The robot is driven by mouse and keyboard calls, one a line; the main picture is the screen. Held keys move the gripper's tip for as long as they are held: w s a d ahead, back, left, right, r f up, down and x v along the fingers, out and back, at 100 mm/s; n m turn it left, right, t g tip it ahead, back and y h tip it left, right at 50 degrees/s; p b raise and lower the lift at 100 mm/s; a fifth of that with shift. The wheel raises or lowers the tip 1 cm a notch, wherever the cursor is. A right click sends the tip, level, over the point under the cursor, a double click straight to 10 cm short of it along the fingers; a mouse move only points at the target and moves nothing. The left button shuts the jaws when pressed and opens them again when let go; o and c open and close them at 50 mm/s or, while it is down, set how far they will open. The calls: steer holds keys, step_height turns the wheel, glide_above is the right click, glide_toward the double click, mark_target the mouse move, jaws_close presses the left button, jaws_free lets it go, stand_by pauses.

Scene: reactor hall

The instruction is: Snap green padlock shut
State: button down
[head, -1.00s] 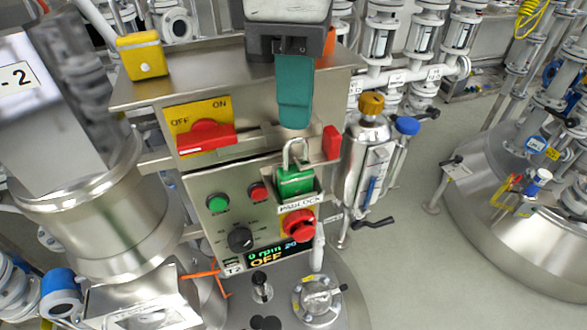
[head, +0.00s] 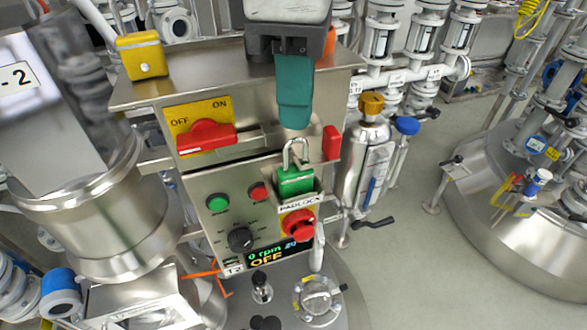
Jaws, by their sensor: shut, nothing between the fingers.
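The green padlock (head: 295,180) sits upright in a small metal holder labelled PADLOCK (head: 300,202) on the front of the steel control box. Its silver shackle (head: 296,151) stands up above the green body; I cannot tell at this size whether both legs are seated. My gripper (head: 294,122), with teal fingers, points down just above the shackle. Its fingers are together and empty, and a small gap seems to separate the tips from the shackle.
A red rotary handle (head: 206,136) on a yellow OFF/ON plate is left of my gripper. A red tab (head: 332,143) is close on the right. A red button (head: 298,225) sits below the holder. A yellow box (head: 142,56) stands on the cabinet top.

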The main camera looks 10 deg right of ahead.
mark_target(296, 137)
steer(key=shift+f+b, duration=0.6)
steer(key=shift+f, duration=0.95)
steer(key=shift+r, duration=0.15)
stand_by(0.3)
step_height(296, 137, up, 6)
steer(key=p, duration=0.6)
steer(key=shift+p, duration=0.4)
